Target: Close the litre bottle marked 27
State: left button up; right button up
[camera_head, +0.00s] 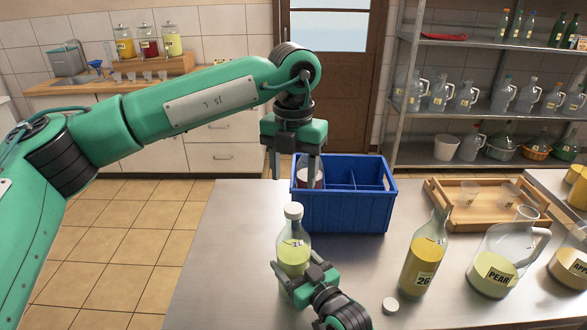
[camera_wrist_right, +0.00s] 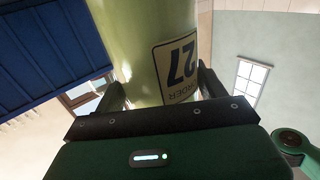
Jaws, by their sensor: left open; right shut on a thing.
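The bottle marked 27 (camera_head: 292,252) stands upright on the steel table, with pale yellow-green liquid in it. Its 27 label (camera_wrist_right: 178,68) shows in the right wrist view. A white cap (camera_head: 293,210) sits on its mouth; I cannot tell how tight it is. My right gripper (camera_head: 294,284) is shut around the lower body of this bottle. My left gripper (camera_head: 293,178) is open, pointing down, behind and above the capped bottle, at the left end of the blue crate. Nothing shows held between its fingers.
The blue crate (camera_head: 345,212) stands behind the bottle, with a reddish thing in its left compartment. An uncapped bottle marked 26 (camera_head: 422,262), a loose white cap (camera_head: 390,305) and a PEAR jug (camera_head: 495,270) stand right. A wooden tray (camera_head: 462,222) holds glasses. The table's left part is clear.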

aim_at(294, 208)
pick_arm(q)
notch_tip(294, 208, down, 8)
jog(key=shift+r, duration=0.1)
dwell(0.4)
jog(key=c, duration=1)
jog(key=shift+c, duration=0.3)
jog(key=m, duration=0.6)
jog(key=shift+m, duration=0.4)
jog(key=m, duration=0.7)
jog(key=shift+m, duration=0.4)
jog(key=o, duration=1.2)
jog(key=shift+c, duration=0.2)
